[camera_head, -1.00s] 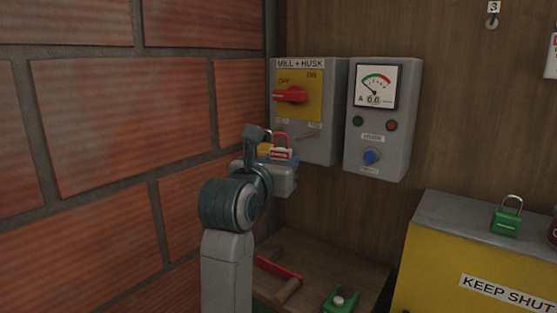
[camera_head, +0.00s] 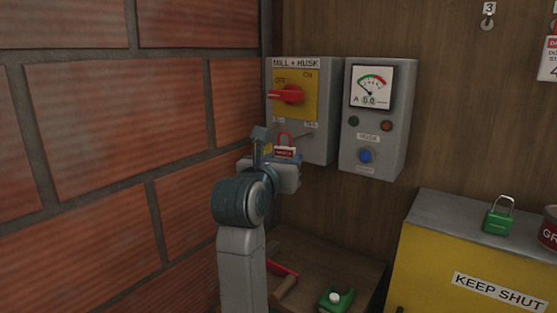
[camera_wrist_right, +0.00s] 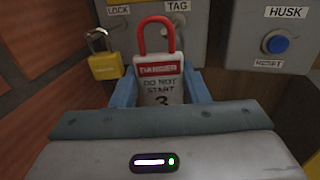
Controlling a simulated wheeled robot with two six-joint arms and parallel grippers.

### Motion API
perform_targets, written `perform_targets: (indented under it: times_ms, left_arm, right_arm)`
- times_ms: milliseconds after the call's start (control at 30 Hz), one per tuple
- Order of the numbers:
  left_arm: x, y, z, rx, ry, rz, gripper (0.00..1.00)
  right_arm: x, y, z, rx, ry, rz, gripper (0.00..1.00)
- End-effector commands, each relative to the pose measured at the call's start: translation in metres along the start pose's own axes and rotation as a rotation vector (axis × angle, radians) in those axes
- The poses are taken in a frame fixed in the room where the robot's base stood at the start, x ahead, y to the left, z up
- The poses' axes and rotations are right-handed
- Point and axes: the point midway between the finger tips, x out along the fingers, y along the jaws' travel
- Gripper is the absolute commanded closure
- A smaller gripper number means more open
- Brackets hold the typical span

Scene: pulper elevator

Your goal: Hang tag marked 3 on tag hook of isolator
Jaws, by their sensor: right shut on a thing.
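My right gripper (camera_head: 280,165) is shut on the tag marked 3 (camera_wrist_right: 160,85), a white plate with a red DANGER band and red loop. The tag stands upright, loop up; it also shows in the head view (camera_head: 285,152). The isolator (camera_head: 298,68) is the grey MILL + HUSK box with a red handle on a yellow plate. The tag is in front of its lower part, below the TAG label (camera_wrist_right: 176,6). I cannot tell whether the loop touches the tag hook (camera_head: 305,134). My left gripper is not in view.
A yellow padlock (camera_wrist_right: 105,65) hangs below the LOCK label, left of the tag. The grey HUSK meter box (camera_head: 378,125) is close on the right, a brick wall (camera_head: 120,120) on the left. A yellow KEEP SHUT box (camera_head: 450,265) bears a green padlock (camera_head: 498,220).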

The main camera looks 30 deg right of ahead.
Motion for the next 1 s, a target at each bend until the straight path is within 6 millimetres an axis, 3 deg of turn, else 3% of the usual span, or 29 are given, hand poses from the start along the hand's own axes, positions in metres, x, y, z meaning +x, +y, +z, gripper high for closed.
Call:
perform_targets:
  times_ms: [600, 1000]
  left_arm:
    - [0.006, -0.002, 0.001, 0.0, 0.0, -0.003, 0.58]
    - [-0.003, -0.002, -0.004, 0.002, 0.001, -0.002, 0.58]
  right_arm:
    - [0.036, -0.01, -0.005, -0.002, 0.0, -0.002, 0.84]
    - [0.045, -0.012, -0.013, -0.001, 0.0, -0.001, 0.84]
